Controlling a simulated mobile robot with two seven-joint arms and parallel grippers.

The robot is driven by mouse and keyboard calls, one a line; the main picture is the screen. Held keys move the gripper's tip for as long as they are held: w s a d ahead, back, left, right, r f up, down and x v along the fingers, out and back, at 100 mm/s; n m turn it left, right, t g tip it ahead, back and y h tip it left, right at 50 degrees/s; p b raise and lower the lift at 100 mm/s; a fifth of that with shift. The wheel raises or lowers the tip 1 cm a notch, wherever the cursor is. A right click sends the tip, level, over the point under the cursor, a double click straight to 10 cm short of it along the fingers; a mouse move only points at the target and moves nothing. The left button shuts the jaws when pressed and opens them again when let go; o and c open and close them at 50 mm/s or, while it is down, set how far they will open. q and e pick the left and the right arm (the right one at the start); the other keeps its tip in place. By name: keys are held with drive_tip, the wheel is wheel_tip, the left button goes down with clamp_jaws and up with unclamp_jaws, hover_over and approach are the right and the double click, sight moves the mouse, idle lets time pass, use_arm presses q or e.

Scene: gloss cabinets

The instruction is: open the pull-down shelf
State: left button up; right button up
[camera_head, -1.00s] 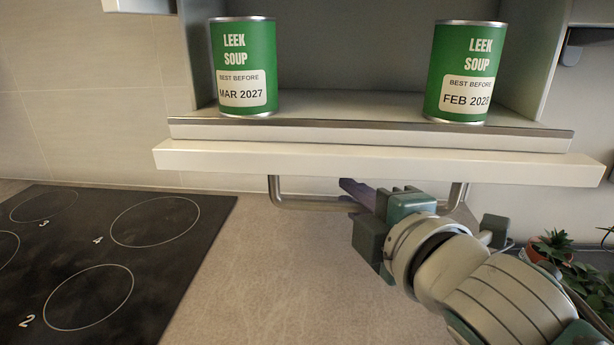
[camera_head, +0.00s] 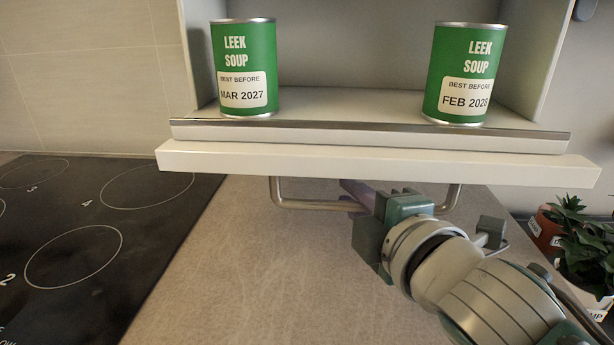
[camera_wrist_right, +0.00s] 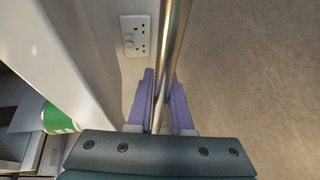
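The pull-down shelf (camera_head: 350,137) is a grey-lined box with a pale front edge, in the upper middle of the head view. A metal bar handle (camera_head: 310,204) hangs below that edge. My right gripper (camera_head: 357,194) is on the bar from below. In the right wrist view the purple fingers (camera_wrist_right: 161,98) lie on both sides of the bar (camera_wrist_right: 177,30), closed around it. The stretch of bar behind the gripper is hidden in the head view. My left gripper is in neither view.
Two green leek soup cans, one left (camera_head: 245,68) and one right (camera_head: 465,75), stand upright on the shelf. A black hob (camera_head: 85,240) lies at the left. Potted plants (camera_head: 590,245) stand at the right. The worktop (camera_head: 240,285) between is clear. A wall socket (camera_wrist_right: 135,36) shows.

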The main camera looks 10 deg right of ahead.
drive_tip(key=o, duration=0.4)
drive_tip(key=shift+r, duration=0.1)
drive_tip(key=shift+s, duration=0.3)
drive_tip(key=p+v, duration=0.1)
drive_tip(key=v, duration=0.8)
drive_tip(key=shift+s, duration=0.15)
drive_tip(key=shift+d, duration=0.1)
